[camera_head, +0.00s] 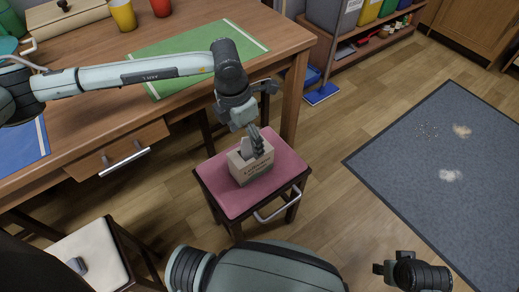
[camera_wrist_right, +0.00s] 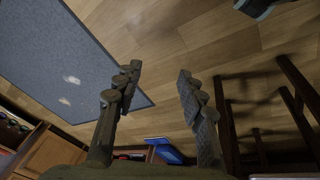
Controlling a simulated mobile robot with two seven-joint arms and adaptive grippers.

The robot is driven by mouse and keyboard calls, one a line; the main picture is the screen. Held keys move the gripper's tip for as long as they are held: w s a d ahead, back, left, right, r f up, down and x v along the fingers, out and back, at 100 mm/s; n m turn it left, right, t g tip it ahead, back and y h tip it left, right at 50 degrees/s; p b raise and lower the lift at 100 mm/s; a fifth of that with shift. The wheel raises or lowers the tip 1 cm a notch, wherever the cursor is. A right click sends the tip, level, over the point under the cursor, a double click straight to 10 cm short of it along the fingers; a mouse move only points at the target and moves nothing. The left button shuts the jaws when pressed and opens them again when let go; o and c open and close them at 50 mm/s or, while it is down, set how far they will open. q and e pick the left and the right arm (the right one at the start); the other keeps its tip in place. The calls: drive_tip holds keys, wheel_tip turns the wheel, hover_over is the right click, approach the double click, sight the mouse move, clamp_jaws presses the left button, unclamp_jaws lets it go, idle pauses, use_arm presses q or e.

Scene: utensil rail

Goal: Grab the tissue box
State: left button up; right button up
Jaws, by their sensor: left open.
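The tissue box (camera_head: 252,171) is a small cardboard-coloured carton with dark print. It sits on the pink seat of a stool (camera_head: 215,188) in the head view. My left gripper (camera_head: 251,143) reaches down from above, with its grey fingers at the top of the box. It is open; whether a finger touches the box is hard to tell. The fingers and wrist hide part of the box's top. My right gripper (camera_wrist_right: 158,82) is open and empty in the right wrist view, pointing over bare floor away from the box.
The wooden table (camera_head: 180,100) with a green mat (camera_head: 180,50) lies behind and left of the stool. A cream-seated chair (camera_head: 92,256) stands at lower left. A shelf (camera_head: 345,50) is at the back. A dark blue rug (camera_head: 440,140) lies right, with open floor between.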

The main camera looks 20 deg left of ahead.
sight(249, 149)
use_arm(q)
drive_tip(key=f, duration=0.4)
drive_tip(key=d+f, duration=0.1)
drive_tip(key=f, duration=0.1)
drive_tip(key=shift+w+f, duration=0.1)
drive_tip(key=shift+f, duration=0.15)
drive_tip(key=shift+f+p, duration=0.3)
drive_tip(key=shift+w, duration=0.1)
use_arm(e)
drive_tip(key=shift+s+a+f, duration=0.2)
drive_tip(key=shift+s+f, duration=0.05)
drive_tip(key=shift+f, duration=0.3)
drive_tip(key=shift+s+a+f, duration=0.15)
drive_tip(key=shift+s+f, duration=0.1)
drive_tip(key=shift+f, duration=0.25)
use_arm(q)
drive_tip(key=c, duration=1.3)
use_arm(e)
drive_tip(key=shift+w+d+r, duration=0.15)
drive_tip(key=shift+w+r, duration=0.05)
drive_tip(key=shift+r, duration=0.1)
